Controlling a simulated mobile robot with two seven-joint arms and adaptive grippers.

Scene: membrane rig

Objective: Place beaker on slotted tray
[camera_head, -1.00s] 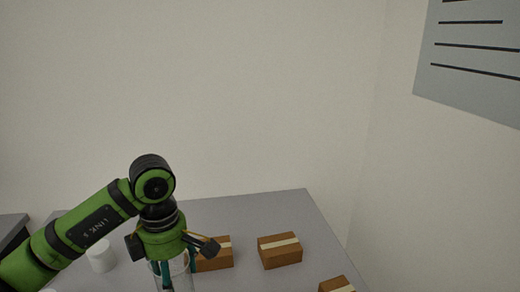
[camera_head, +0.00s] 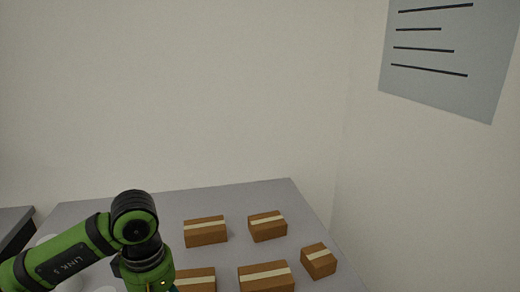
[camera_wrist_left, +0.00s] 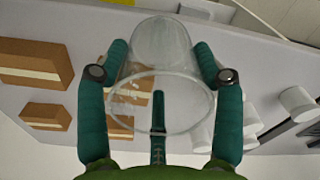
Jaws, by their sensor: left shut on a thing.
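The beaker (camera_wrist_left: 160,98) is clear glass and sits between the teal fingers of my left gripper (camera_wrist_left: 160,62) in the left wrist view. The fingers are shut on it, one on each side, and its round rim faces the camera. In the head view my left wrist (camera_head: 148,265) is at the bottom edge; its fingers and the beaker are cut off or hidden there. I cannot make out the slotted tray in either view. My right gripper is not in view.
Several brown boxes with pale tape, one of them at the back (camera_head: 205,232), stand on the grey table (camera_head: 165,205) right of my left arm. White cylinders, including one at the right of the wrist view (camera_wrist_left: 297,104), stand on the other side. A wall is behind.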

